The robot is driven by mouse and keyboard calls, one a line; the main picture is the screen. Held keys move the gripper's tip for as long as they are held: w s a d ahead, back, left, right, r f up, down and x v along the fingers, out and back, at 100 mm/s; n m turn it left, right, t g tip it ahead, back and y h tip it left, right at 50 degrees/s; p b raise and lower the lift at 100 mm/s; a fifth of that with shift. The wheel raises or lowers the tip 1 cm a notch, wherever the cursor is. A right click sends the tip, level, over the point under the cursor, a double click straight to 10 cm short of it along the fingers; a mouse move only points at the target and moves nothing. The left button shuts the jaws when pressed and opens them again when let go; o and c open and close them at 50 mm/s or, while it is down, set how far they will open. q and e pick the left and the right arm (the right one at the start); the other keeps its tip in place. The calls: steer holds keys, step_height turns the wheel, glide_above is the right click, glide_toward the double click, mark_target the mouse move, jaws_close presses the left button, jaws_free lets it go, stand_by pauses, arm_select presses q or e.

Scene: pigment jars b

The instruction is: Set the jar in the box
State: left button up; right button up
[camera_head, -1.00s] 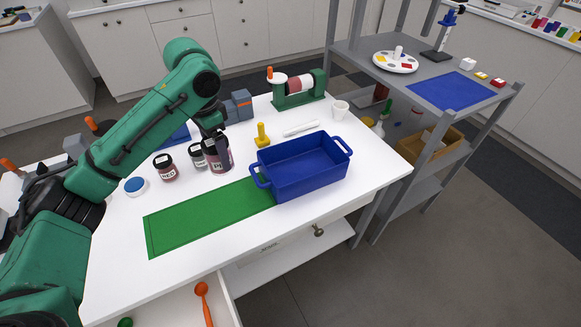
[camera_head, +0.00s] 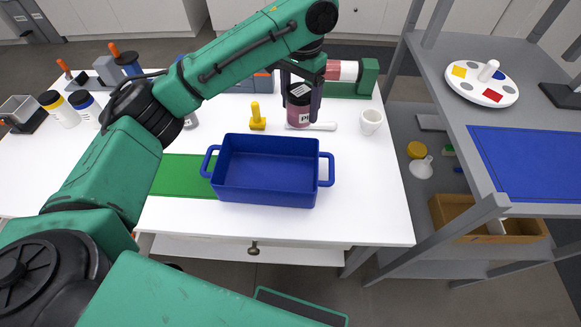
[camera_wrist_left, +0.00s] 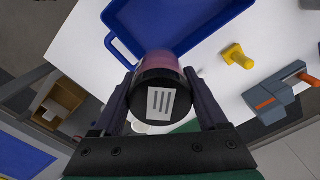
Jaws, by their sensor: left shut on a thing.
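The jar is held roughly upright behind the far side of the blue box (camera_head: 265,193). The box is open-topped and empty, with a handle at each end, and stands on the white table. In the left wrist view the jar's black lid (camera_wrist_left: 157,101) with a striped white label sits between the fingers, and the box (camera_wrist_left: 122,43) lies beyond it. My right gripper is not in view.
A green mat (camera_head: 178,177) extends left of the box. A grey shelf (camera_head: 440,85) stands right of the table. Bare table lies right of the box.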

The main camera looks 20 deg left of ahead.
arm_select(q)
steer(key=f, duration=0.6)
steer(key=f+b, duration=0.1)
steer(key=f, duration=1.1)
steer(key=shift+s+a+f, duration=0.15)
steer(key=shift+a+f, duration=0.1)
steer(key=shift+a, duration=0.05)
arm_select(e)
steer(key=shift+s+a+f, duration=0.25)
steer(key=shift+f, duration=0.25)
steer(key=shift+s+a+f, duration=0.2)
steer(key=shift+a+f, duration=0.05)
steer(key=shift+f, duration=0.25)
arm_select(q)
steer(key=o, duration=1.4)
steer(key=shift+f, duration=0.1)
steer(key=shift+b, duration=0.3)
step_height(320, 180, up, 12)
steer(key=shift+r, duration=0.2)
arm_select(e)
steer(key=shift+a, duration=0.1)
